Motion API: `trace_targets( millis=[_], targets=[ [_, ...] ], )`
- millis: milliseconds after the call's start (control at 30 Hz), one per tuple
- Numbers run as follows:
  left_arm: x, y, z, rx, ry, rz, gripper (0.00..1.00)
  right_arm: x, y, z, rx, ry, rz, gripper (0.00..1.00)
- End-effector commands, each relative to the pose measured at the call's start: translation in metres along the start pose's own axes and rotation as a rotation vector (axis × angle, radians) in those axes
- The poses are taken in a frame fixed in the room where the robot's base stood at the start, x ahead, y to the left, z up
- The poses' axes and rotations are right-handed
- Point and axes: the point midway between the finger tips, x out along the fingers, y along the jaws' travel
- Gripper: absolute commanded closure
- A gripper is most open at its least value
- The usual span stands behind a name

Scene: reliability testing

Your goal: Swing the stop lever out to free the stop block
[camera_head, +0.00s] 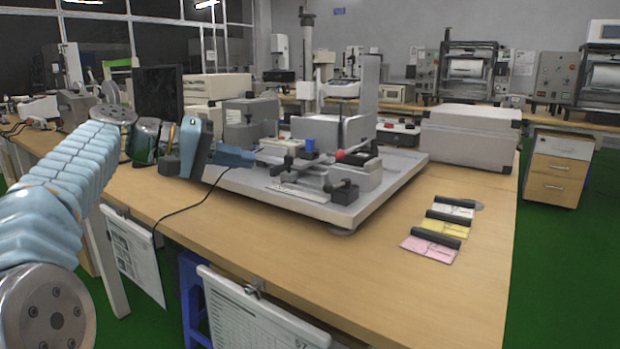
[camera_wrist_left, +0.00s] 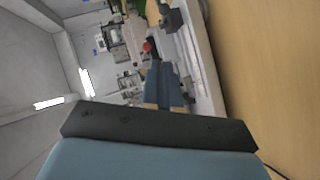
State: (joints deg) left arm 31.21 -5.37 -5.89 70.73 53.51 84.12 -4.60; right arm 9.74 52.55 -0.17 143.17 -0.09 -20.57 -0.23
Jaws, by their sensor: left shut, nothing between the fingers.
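A test fixture on a light grey base plate (camera_head: 405,165) stands on the wooden table. A red ball knob (camera_head: 340,155) on a short dark rod, apparently the stop lever, sits at its right part, above a grey block (camera_head: 357,178). I cannot tell for sure which part is the stop block. The red knob also shows in the left wrist view (camera_wrist_left: 147,46), beyond the fingers. My left gripper (camera_head: 250,158) is shut and empty at the left side of the fixture, left of and apart from the red knob. Its blue fingers show in the wrist view (camera_wrist_left: 167,88). My right gripper is out of view.
A small blue piece (camera_head: 309,145) and dark clamps sit on the fixture. A grey case (camera_head: 470,137) stands behind right. Pink, yellow and white cards (camera_head: 430,246) lie at the right front. Clipboards (camera_head: 250,312) hang at the front edge.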

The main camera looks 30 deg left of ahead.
Motion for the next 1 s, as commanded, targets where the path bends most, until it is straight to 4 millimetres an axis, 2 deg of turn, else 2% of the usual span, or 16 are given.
trace_targets(
  millis=[167, 267, 667, 800, 1000],
  targets=[
    [0.008, -0.001, 0.000, -0.001, -0.002, 0.001, 1.00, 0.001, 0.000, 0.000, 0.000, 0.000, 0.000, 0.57],
    [0.021, -0.001, 0.001, 0.000, -0.004, 0.000, 1.00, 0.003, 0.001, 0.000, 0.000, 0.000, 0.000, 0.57],
    [0.104, -0.001, 0.001, -0.001, -0.004, 0.000, 1.00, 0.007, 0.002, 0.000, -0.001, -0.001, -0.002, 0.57],
    [0.118, -0.001, 0.018, 0.000, -0.002, 0.000, 1.00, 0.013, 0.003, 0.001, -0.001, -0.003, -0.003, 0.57],
    [0.128, 0.000, 0.027, 0.000, 0.000, 0.000, 1.00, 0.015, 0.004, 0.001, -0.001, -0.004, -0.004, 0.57]
  ],
)
